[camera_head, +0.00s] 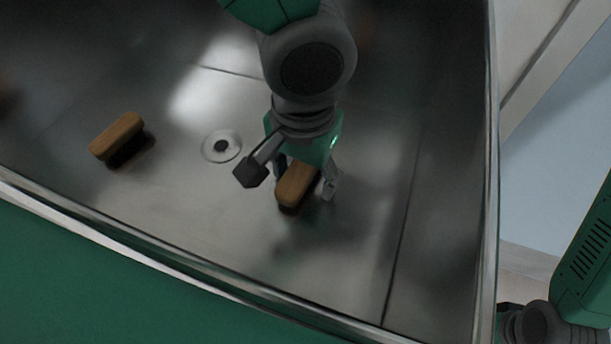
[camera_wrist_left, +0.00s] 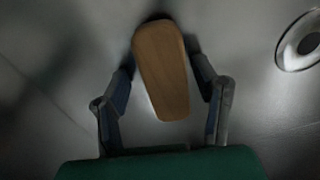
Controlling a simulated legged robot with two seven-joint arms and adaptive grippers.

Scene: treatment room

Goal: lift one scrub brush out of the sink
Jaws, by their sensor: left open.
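Two scrub brushes with wooden backs and dark bristles lie in the metal sink (camera_head: 225,225). One scrub brush (camera_head: 297,184) is under my left gripper (camera_head: 305,188); the other scrub brush (camera_head: 117,136) lies apart at the left. My left gripper is open and points down, one finger on each side of the nearer brush. In the left wrist view this brush (camera_wrist_left: 162,70) lies between the open fingers (camera_wrist_left: 163,95), with small gaps visible at both sides. Its bristles are mostly hidden there. My right gripper is not clearly shown; part of my right arm is at the lower right.
A round drain (camera_head: 221,146) is in the sink floor between the two brushes. The sink's raised metal rim (camera_head: 150,252) runs along the near side and the right side. The sink floor around the nearer brush is clear.

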